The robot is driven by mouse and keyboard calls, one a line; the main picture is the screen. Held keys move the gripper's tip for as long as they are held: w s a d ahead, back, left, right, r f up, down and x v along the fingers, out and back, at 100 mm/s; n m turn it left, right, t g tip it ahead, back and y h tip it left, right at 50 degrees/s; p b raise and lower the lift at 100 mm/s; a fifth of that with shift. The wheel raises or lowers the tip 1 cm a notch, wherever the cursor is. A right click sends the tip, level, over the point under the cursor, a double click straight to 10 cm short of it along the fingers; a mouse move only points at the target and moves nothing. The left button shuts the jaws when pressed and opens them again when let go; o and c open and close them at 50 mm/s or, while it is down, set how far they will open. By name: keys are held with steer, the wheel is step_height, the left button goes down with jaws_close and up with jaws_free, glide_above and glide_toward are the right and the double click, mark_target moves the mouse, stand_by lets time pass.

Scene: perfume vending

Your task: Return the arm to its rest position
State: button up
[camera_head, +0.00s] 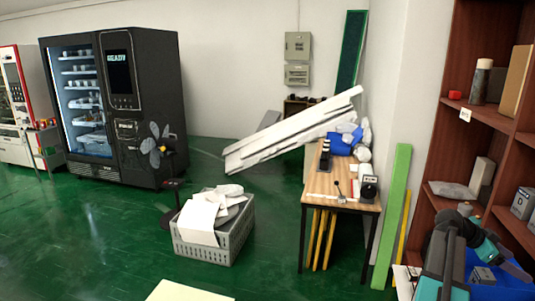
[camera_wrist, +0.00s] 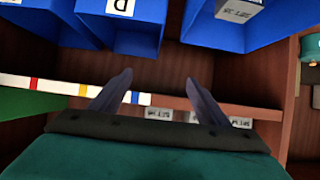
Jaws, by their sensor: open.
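My arm shows at the lower right of the head view, in front of the wooden shelf unit (camera_head: 440,150). My teal and dark gripper (camera_head: 518,270) points right, over the blue bins (camera_head: 495,289) on a low shelf. In the wrist view my gripper (camera_wrist: 158,78) has its two dark fingers spread wide apart, with nothing between them. The fingers point toward a brown shelf edge and the blue bins (camera_wrist: 134,42). Parts of the bins are hidden behind my arm in the head view.
A wooden table (camera_head: 322,191) with small items stands left of the shelf, beside a leaning green board (camera_head: 391,215). A grey crate (camera_head: 205,253) of papers and a black vending machine (camera_head: 150,90) stand further left. The green floor between is partly clear. A marked strip (camera_wrist: 60,88) runs near my fingers.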

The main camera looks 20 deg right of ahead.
steer(key=w+a+f+n+t+y, duration=0.15)
steer(key=w+a+f+n, duration=0.25)
steer(key=w+a+f, duration=0.5)
steer(key=w+a+f+n+t+y, duration=0.1)
steer(key=w+a+f+n+t, duration=0.25)
steer(key=w+a+f, duration=0.55)
steer(key=w+a+f+n+t+y, duration=0.15)
steer(key=w+a+f+n, duration=0.35)
steer(key=a, duration=0.8)
steer(key=a+f+n+y, duration=0.2)
steer(key=a+f+n, duration=0.2)
steer(key=a, duration=0.9)
steer(key=a+f+n+y, duration=0.2)
steer(key=a+f+n, duration=0.25)
steer(key=a, duration=0.85)
steer(key=a+f+n+y, duration=0.25)
steer(key=a+f, duration=0.25)
steer(key=a, duration=0.8)
steer(key=s+f+n+g+b, duration=0.1)
steer(key=s+f+g+b, duration=0.4)
steer(key=s+f, duration=2.1)
steer(key=shift+f+g+b, duration=0.35)
steer(key=shift+f+b, duration=0.5)
steer(key=shift+b, duration=1.65)
steer(key=shift+a, duration=0.1)
steer(key=shift+c, duration=0.4)
